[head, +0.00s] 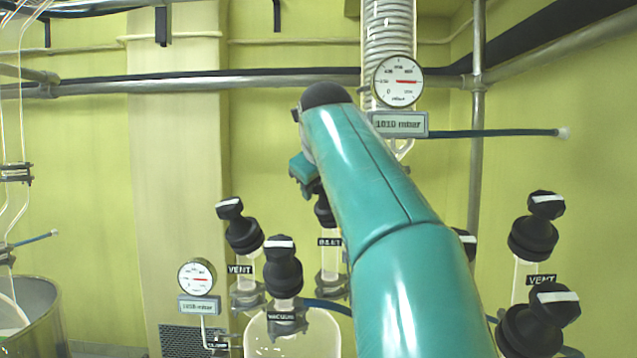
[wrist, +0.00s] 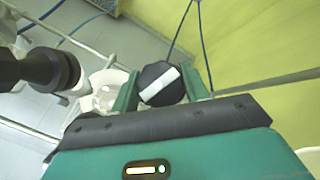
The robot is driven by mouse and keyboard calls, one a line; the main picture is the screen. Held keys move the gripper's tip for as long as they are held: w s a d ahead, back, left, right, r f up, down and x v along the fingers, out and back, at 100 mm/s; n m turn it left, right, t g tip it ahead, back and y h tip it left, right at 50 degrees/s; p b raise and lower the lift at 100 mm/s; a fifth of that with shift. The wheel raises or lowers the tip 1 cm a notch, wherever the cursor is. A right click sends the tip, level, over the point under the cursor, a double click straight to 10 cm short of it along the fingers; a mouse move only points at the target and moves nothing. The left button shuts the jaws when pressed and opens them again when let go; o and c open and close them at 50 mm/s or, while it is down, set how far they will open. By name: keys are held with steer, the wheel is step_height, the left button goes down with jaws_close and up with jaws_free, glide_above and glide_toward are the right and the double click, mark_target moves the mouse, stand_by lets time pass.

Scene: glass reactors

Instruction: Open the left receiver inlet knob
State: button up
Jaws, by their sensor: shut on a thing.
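The inlet knob (head: 325,212) is black and stands above an INLET label (head: 330,242) in the left group, partly hidden behind my arm in the head view. In the wrist view the knob (wrist: 161,84) shows its round top with a white bar lying diagonally, rising to the right. My gripper (wrist: 162,88) has one green finger on each side of it and is shut on it. In the head view my gripper (head: 308,178) shows only in part, coming down over the knob from above.
The VENT knob (head: 240,228) and VACUUM knob (head: 283,268) stand close by, left and in front. Another VENT knob (head: 533,228) and a black knob (head: 540,320) stand at the right. A gauge (head: 397,81) reads 1010 mbar. A metal vessel (head: 35,315) is at far left.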

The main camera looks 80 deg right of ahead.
steer(key=shift+r, duration=0.1)
steer(key=o, duration=1)
steer(key=v, duration=1.3)
steer(key=shift+a+r, duration=0.2)
steer(key=shift+a, duration=0.15)
steer(key=shift+s, duration=0.1)
